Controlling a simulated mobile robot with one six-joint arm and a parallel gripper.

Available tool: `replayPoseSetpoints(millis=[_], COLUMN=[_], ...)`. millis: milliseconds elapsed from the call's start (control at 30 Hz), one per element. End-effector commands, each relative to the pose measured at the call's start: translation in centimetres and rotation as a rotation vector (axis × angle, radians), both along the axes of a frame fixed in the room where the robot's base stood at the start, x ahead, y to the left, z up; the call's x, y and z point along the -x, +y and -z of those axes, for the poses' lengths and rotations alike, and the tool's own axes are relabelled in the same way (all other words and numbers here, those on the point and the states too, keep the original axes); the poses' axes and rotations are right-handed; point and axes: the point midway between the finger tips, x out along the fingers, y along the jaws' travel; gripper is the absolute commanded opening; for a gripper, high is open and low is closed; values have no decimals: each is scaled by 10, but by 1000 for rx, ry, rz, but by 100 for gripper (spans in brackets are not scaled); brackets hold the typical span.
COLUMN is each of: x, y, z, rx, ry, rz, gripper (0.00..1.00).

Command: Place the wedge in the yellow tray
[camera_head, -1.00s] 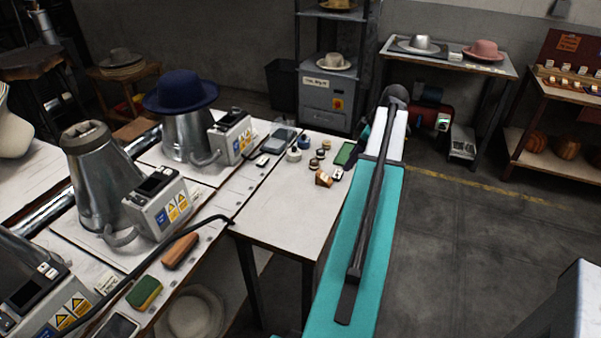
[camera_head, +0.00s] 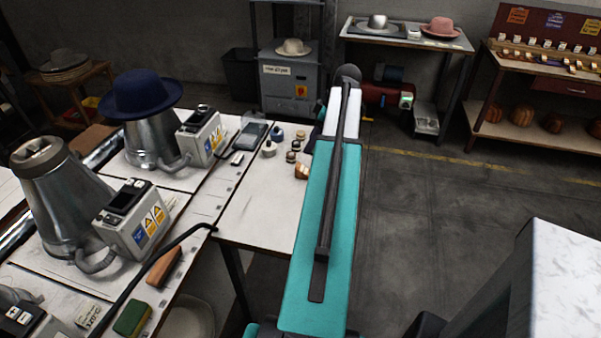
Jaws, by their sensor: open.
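A small tan wooden block (camera_head: 301,171), which looks like the wedge, lies on the white bench top (camera_head: 262,205). My teal arm hides part of its right side. I see no yellow tray in this view. My arm reaches away over the bench's right side. The fingers of my gripper are hidden behind the arm, so I cannot see them or their distance to the block.
Several small round pieces (camera_head: 291,157) stand behind the block. Steel hat formers with control boxes (camera_head: 130,222) fill the left, one under a navy hat (camera_head: 139,94). A marble-topped surface (camera_head: 566,280) is at lower right. Open floor (camera_head: 450,215) lies right of the arm.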

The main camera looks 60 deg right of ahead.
Motion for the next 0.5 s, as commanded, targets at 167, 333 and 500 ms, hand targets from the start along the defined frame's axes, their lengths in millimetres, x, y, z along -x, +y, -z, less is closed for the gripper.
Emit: replayPoseSetpoints(millis=[167, 333, 500], x=[-6, -13, -20], y=[3, 6, 8], z=[10, 27, 44], rx=[0, -1, -1], ry=[0, 0, 0], rz=[-3, -5, -6], gripper=[53, 53, 53])
